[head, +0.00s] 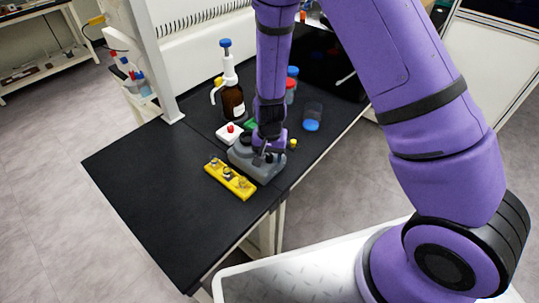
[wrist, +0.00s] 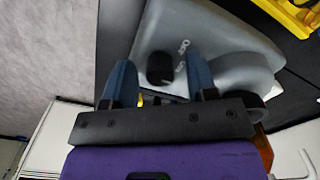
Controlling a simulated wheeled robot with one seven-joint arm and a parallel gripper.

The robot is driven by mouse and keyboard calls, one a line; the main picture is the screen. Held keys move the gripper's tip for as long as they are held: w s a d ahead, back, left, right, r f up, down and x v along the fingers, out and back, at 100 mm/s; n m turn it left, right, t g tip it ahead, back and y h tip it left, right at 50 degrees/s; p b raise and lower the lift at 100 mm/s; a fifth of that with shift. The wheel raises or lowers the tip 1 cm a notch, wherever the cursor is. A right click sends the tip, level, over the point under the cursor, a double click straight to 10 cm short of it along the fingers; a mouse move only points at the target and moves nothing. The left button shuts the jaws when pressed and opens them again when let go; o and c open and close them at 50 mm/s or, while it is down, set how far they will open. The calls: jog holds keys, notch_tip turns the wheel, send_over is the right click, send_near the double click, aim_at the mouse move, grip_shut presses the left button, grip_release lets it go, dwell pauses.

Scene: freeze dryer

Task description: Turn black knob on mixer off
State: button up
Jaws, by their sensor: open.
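The grey mixer (head: 262,169) stands on the black bench, partly hidden by my wrist in the head view. In the wrist view the mixer body (wrist: 222,52) fills the upper middle. Its black knob (wrist: 160,68) sits on the sloping face beside white lettering that I cannot fully read. My gripper (head: 262,158) points down at the mixer in the head view. In the wrist view my gripper (wrist: 162,82) is open, with one blue finger on each side of the knob. I cannot tell whether a finger touches it.
A yellow block (head: 231,179) with several small fittings lies just in front of the mixer. A brown bottle (head: 232,102) with a white dispenser and a small white box with a red button (head: 229,133) stand behind. A blue-capped jar (head: 312,118) stands to the right. The bench's left part is clear.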

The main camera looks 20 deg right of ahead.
jog(key=c, duration=0.9)
jog(key=shift+c, duration=0.2)
jog(key=shift+n, duration=0.4)
jog(key=n, duration=0.5)
jog(key=shift+n, duration=0.4)
jog(key=n, duration=0.5)
jog(key=shift+n, duration=0.3)
jog(key=o, duration=0.9)
jog(key=shift+o, duration=0.2)
